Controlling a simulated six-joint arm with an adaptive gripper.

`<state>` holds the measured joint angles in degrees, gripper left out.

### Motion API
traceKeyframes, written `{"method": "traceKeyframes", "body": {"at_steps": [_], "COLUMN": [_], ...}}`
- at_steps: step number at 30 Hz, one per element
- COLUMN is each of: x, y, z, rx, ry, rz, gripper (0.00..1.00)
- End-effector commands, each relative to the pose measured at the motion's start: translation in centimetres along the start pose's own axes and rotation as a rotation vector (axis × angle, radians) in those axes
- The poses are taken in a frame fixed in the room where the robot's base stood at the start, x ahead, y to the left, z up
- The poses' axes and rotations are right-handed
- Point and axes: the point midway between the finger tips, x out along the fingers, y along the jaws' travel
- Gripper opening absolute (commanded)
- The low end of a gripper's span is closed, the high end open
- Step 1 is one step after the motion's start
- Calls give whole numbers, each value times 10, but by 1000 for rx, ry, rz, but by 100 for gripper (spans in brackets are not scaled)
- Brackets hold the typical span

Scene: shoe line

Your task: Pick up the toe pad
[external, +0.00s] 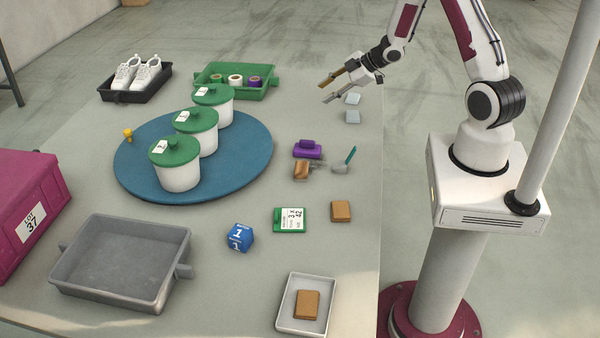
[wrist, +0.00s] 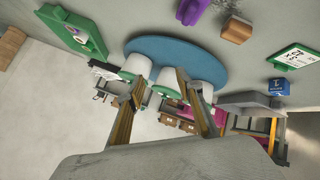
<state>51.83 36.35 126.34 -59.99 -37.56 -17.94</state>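No piece is labelled as the toe pad, so I cannot tell which thing it is. A tan block (external: 341,211) lies on the table at the right, and another tan block (external: 307,304) lies in a white tray (external: 283,318). My gripper (external: 326,91) is open and empty, raised above the table's far right part, to the left of the pale pads. Its spread fingers also show in the wrist view (wrist: 161,78).
A blue turntable (external: 262,163) carries white pots with green lids. A blue cube (external: 239,238), grey tray (external: 80,288), green tray (external: 240,93) and shoe tray (external: 122,97) also stand there.

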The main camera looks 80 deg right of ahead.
Motion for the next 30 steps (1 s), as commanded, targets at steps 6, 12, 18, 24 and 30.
{"method": "traceKeyframes", "body": {"at_steps": [6,12,18,24,30], "x": [14,21,22,17,7], "y": [-22,-45,-70,-96,-121], "z": [32,54,73,87,98], "rx": [18,43,81,132,196], "ry": [89,186,293,409,531], "rz": [-41,-69,-87,-91,-81], "gripper": [36,36,36,36,36]}}
